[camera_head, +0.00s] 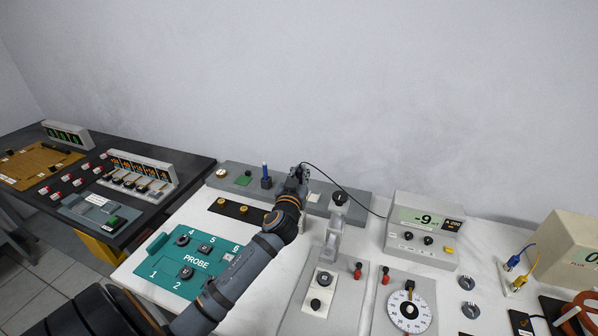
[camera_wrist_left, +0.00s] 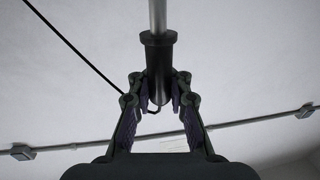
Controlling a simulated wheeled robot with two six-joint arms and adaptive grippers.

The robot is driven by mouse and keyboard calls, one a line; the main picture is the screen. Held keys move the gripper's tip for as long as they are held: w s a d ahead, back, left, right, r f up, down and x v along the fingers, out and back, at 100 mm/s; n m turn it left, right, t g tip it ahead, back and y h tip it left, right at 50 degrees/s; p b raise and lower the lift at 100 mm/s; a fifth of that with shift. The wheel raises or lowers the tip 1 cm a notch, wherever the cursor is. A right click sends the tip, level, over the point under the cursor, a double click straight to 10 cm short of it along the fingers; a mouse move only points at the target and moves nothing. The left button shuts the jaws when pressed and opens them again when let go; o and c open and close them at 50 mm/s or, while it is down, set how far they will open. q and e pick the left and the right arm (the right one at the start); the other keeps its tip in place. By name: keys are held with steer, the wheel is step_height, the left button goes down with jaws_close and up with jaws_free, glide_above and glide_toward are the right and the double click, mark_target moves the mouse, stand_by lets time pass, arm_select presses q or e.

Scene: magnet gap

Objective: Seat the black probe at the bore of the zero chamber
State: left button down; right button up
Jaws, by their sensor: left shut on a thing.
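My left gripper (camera_head: 299,172) is over the long grey plate (camera_head: 367,200) at the back of the white table. In the left wrist view, its fingers (camera_wrist_left: 160,93) are shut on the black probe (camera_wrist_left: 160,58), a black handle with a collar and a grey rod running out of the top of the picture. A black cable trails from it. In the head view the gripper hides most of the probe. A round black fitting (camera_head: 340,198) on the grey plate, just right of the gripper, may be the zero chamber; I cannot tell. My right gripper is not in view.
A green PROBE tray (camera_head: 160,272) with numbered places holds several black parts. A dark block with a blue rod (camera_head: 266,181) stands left of the gripper. A meter (camera_head: 425,235) reading -9 stands to the right. A dial (camera_head: 409,311) lies in front of it.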

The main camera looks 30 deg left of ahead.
arm_select(q)
steer(key=shift+w+a+m+t+h+p, duration=0.1)
steer(key=shift+a+m+t+h+p, duration=0.25)
steer(key=shift+m+h, duration=0.45)
step_height(320, 180, down, 3)
steer(key=h+b, duration=0.1)
steer(key=b, duration=0.2)
steer(key=shift+d, duration=0.15)
steer(key=shift+f+b, duration=0.5)
steer(key=shift+f, duration=0.2)
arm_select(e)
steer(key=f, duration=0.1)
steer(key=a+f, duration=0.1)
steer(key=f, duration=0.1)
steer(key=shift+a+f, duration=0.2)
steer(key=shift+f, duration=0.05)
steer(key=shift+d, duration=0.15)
arm_select(q)
steer(key=shift+f+b, duration=0.1)
steer(key=shift+b, duration=0.3)
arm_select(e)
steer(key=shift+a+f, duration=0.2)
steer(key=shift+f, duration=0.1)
